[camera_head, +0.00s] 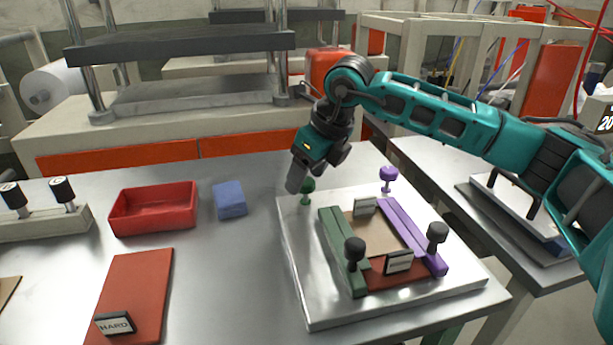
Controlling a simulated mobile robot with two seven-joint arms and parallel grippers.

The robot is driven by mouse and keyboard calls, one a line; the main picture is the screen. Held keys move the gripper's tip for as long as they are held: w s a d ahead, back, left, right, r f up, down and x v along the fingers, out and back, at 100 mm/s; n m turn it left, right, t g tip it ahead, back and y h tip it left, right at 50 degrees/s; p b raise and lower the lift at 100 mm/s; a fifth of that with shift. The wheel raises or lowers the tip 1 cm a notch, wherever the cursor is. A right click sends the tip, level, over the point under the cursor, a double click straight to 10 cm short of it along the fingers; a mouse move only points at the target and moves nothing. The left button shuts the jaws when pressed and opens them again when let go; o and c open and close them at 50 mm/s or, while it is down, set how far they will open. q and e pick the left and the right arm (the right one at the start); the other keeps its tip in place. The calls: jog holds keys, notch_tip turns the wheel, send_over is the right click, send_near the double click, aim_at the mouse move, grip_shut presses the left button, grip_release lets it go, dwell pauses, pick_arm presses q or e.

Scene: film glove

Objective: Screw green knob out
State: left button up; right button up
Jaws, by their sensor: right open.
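The green knob (307,187) stands at the far left corner of the silver plate (300,262), on a short stem. My right gripper (297,180) comes down over it from the teal arm and is open. A fingertip lies just left of the knob and partly overlaps it in the picture; I cannot tell whether they touch. A purple knob (388,175) stands at the far right corner of the plate. A green bar (334,238) and a purple bar (410,232) lie on the plate, with black knobs (355,247) at their near ends. My left gripper is out of view.
A red tray (153,222) and a blue block (229,199) lie left of the plate. A red mat (140,285) with a "HARD" label is at the front left. A press (180,45) stands behind. The table between mat and plate is clear.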

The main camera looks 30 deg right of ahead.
jog(key=shift+w+a+f, duration=0.1)
jog(key=shift+w+f, duration=0.05)
jog(key=shift+f, duration=0.2)
jog(key=shift+c, duration=0.3)
jog(key=c, duration=1)
